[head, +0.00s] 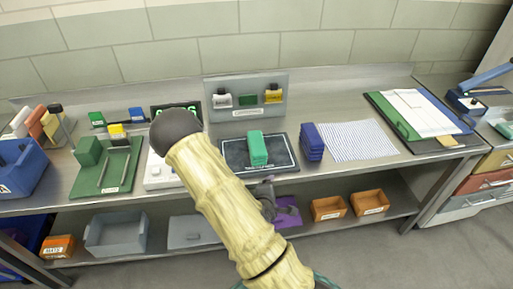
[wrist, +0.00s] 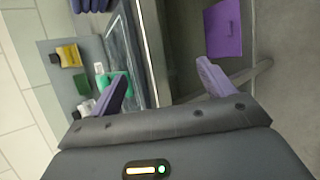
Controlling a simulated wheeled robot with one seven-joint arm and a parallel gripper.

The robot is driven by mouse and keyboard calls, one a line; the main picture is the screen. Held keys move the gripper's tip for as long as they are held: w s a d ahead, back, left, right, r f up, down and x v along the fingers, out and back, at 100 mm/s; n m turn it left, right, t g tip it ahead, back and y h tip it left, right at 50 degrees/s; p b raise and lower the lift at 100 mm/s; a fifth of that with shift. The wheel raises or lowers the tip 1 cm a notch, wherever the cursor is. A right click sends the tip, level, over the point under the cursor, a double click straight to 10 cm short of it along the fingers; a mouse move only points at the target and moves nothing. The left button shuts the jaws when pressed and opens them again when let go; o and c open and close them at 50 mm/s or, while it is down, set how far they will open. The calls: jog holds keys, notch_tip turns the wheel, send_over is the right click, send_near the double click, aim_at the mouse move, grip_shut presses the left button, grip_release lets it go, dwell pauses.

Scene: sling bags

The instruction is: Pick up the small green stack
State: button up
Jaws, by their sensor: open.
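The small green stack (head: 258,147) stands on a dark mat (head: 285,164) with a pale outline, at the middle of the table in the head view. In the wrist view the green stack (wrist: 107,82) is at left, partly hidden behind one finger. My gripper (wrist: 162,82) is open with its two purple fingers apart and nothing held. The table's front edge runs between the fingers in that view. In the head view my arm hides most of the gripper, which is in front of the table edge, below and apart from the stack.
A blue stack (head: 312,142) stands right of the mat. A display board (head: 247,85) with several small items is behind it. A green tray (head: 118,172) with a larger green block (head: 88,150) is at left. Below, a shelf holds grey bins, orange bins (head: 328,208) and a purple item (head: 289,214).

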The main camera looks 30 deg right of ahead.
aim_at(260, 157)
jog(key=r+n+t+y, duration=0.1)
jog(key=n+t, duration=0.2)
jog(key=n, duration=0.3)
jog(key=w+a+r+n+t, duration=0.1)
jog(key=n+t, duration=0.2)
jog(key=n, duration=0.4)
jog(key=r+n+t+y, duration=0.1)
jog(key=r+n+t, duration=0.1)
jog(key=n, duration=0.4)
jog(key=shift+w+a+n+t+y, duration=0.2)
jog(key=shift+w+n+t+y, duration=0.15)
jog(key=shift+t, duration=0.25)
jog(key=p+x, duration=0.4)
jog(key=x, duration=0.7)
jog(key=shift+w+d+r, duration=0.1)
jog(key=shift+w+d, duration=0.15)
jog(key=shift+w, duration=0.35)
